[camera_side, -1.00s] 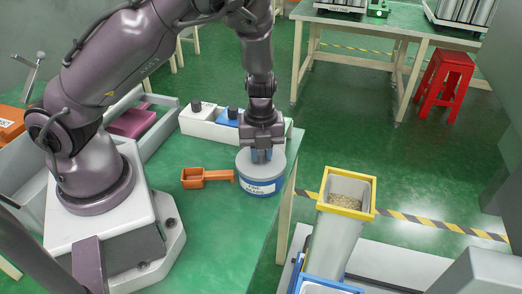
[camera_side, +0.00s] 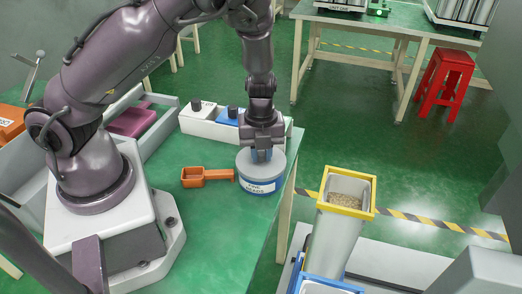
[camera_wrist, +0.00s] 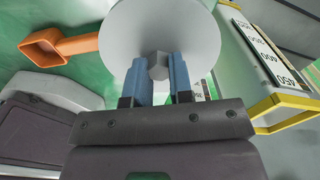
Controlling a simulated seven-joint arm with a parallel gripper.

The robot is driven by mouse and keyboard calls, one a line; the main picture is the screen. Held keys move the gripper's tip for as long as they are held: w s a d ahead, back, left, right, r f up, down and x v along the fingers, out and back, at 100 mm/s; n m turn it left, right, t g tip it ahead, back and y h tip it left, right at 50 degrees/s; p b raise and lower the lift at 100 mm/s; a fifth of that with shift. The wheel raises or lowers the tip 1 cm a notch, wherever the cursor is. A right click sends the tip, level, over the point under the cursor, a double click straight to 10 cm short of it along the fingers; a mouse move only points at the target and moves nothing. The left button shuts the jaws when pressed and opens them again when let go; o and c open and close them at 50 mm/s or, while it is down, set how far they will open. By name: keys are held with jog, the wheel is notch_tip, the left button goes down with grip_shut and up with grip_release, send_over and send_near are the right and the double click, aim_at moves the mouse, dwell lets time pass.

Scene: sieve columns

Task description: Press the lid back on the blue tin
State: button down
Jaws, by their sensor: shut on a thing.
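The blue tin (camera_side: 260,187) stands upright on the green table near its right edge. It has a blue band and a white label. Its grey lid (camera_side: 273,165) lies on top of the tin and looks level; whether it is fully seated I cannot tell. In the wrist view the lid (camera_wrist: 190,22) is a pale grey disc with a small hexagonal knob (camera_wrist: 158,66) at its middle. My gripper (camera_side: 262,155) points down over the lid. In the wrist view my gripper's blue fingers (camera_wrist: 164,75) are shut on the knob. The lid hides the tin's rim.
An orange scoop (camera_side: 195,178) lies just left of the tin. A white rack (camera_side: 210,126) with white and blue parts stands behind. A yellow-rimmed sieve column (camera_side: 345,205) holding grains stands off the table to the right. Bare table lies in front of the scoop.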

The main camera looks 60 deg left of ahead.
jog(key=shift+f, duration=0.4)
dwell(0.6)
jog(key=shift+c, duration=2.3)
grip_release()
jog(key=shift+r, duration=0.15)
jog(key=shift+r, duration=3.4)
grip_shut()
